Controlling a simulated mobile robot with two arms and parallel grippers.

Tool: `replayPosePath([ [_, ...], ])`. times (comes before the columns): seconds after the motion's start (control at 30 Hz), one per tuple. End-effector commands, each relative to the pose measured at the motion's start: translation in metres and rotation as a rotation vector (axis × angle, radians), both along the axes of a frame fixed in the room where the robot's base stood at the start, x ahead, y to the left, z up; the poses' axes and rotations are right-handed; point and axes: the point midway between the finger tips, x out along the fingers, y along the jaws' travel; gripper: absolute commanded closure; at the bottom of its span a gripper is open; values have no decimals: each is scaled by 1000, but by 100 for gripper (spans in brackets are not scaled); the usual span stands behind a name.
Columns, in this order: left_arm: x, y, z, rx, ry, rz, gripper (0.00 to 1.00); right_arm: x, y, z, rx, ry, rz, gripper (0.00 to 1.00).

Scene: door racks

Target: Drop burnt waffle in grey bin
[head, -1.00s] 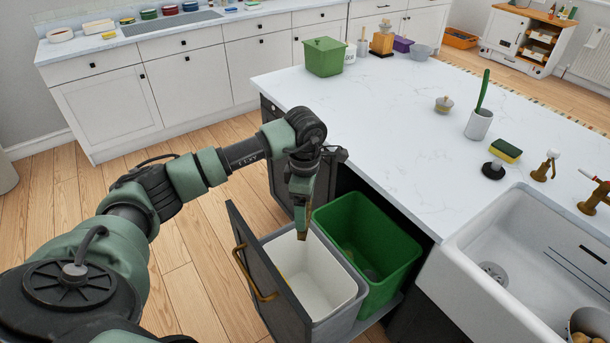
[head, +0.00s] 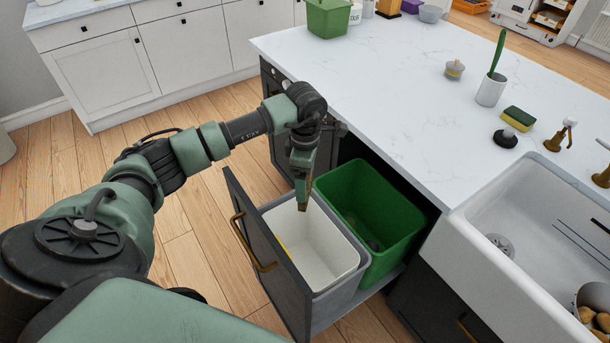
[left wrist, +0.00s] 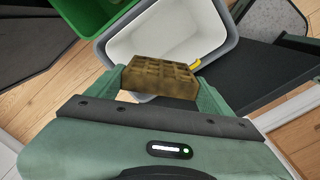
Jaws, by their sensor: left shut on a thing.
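My left gripper (head: 303,190) points down over the grey bin (head: 347,285), near its back edge, in the pulled-out drawer. In the left wrist view it is shut on a brown waffle (left wrist: 160,77), held between its two fingers above the bin's white inside (left wrist: 165,35). In the head view only a small brown part of the waffle (head: 302,206) shows at the fingertips. The grey bin also shows in the left wrist view (left wrist: 233,27). Something yellow lies inside it. My right gripper is in neither view.
A green bin (head: 400,232) stands beside the grey one, with a dark thing inside. The dark drawer front (head: 262,240) with its brass handle is to the left. The white counter (head: 400,90) and sink (head: 520,235) are to the right.

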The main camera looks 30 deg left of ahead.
Motion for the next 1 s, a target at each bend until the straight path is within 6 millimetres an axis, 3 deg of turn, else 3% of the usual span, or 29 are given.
replayPosePath([
  [0.13,0,0,1,0,0,0,59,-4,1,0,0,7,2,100],
  [0.17,0,0,1,0,0,0,13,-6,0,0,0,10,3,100],
  [0.2,0,0,1,0,0,0,2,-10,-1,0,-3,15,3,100],
  [0.23,0,0,1,0,0,0,0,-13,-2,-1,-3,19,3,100],
  [0.4,0,0,1,0,0,0,0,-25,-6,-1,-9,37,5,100],
  [0.57,1,0,8,0,-1,1,0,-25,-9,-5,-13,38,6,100],
  [1.0,1,1,72,0,-1,1,0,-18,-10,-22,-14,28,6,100],
])
